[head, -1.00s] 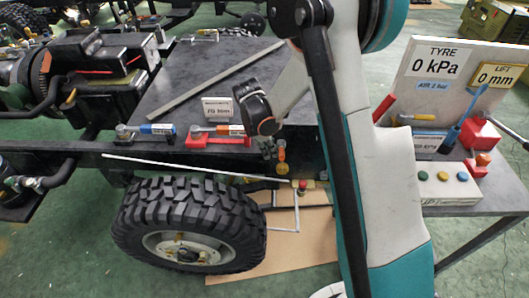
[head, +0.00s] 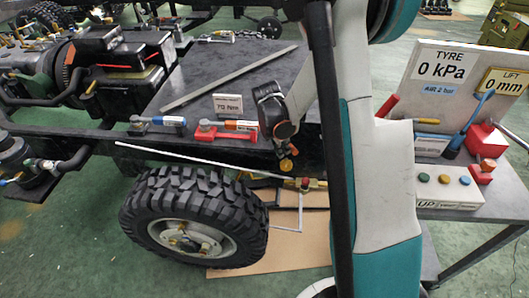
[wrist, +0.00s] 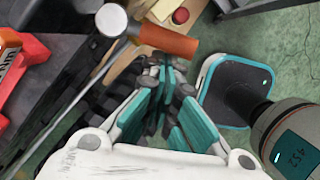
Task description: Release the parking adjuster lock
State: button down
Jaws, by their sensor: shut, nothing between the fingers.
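My gripper (wrist: 165,85) is shut and empty in the wrist view, its teal fingers drawn together. Just beyond the fingertips lies an orange cylindrical handle (wrist: 168,40) with a round silver knob (wrist: 112,20) to its left. I cannot tell whether the fingertips touch the handle. In the head view my dark wrist hangs at the chassis rail's right end, and the fingers are not clearly seen. A yellow-orange disc (head: 286,164) shows just below it. No readable label marks the parking adjuster lock, so I cannot tell which part it is.
The wheel (head: 195,218) stands below the rail. A red tool holder (head: 226,134) and a torque sign (head: 228,104) sit on the chassis to the left. A side bench carries a gauge panel (head: 410,72) and a button box (head: 447,188). A thin pale rod (head: 200,160) runs above the wheel.

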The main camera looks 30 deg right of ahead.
aim_at(294, 149)
jog(key=d+n, duration=0.1)
jog(key=s+d+n, duration=0.1)
jog(key=n, duration=0.1)
jog(key=d+n+t, duration=0.1)
jog(key=shift+s+n+b, duration=0.25)
jog(key=shift+n+b, duration=0.05)
jog(key=shift+n, duration=0.1)
jog(key=shift+d, duration=0.3)
jog(key=shift+s+d, duration=0.1)
jog(key=shift+d, duration=0.05)
